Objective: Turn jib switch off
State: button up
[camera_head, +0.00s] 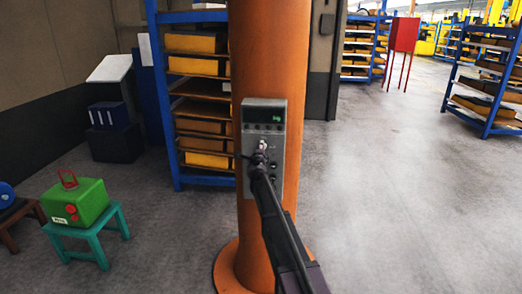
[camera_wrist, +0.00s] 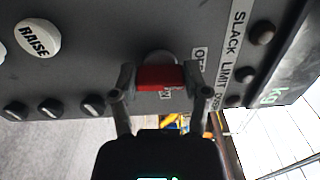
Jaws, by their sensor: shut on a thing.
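The jib switch is a red handle (camera_wrist: 160,78) on a grey control panel (camera_head: 263,115) fixed to an orange column (camera_head: 270,50). In the wrist view my gripper (camera_wrist: 160,80) has one finger on each side of the red handle and is shut on it. The handle lies level across the picture. Partly covered labels beside it seem to read OFF and ON, so I cannot tell its setting for sure. In the head view my gripper (camera_head: 261,150) is at the panel's middle and hides the handle.
A white RAISE button (camera_wrist: 37,37), small dark knobs (camera_wrist: 92,104) and a SLACK LIMIT strip (camera_wrist: 232,45) are close by on the panel. A green box (camera_head: 75,203) stands on a teal stool (camera_head: 92,238). A blue shelf rack (camera_head: 170,130) is behind the column.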

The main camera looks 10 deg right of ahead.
jog(key=shift+w+n, duration=0.1)
jog(key=shift+n, duration=0.4)
jog(key=o, duration=1.2)
jog(key=shift+c, duration=0.2)
jog(key=shift+s, duration=0.2)
jog(key=v, duration=1.1)
jog(key=shift+s, duration=0.3)
jog(key=shift+a, duration=0.2)
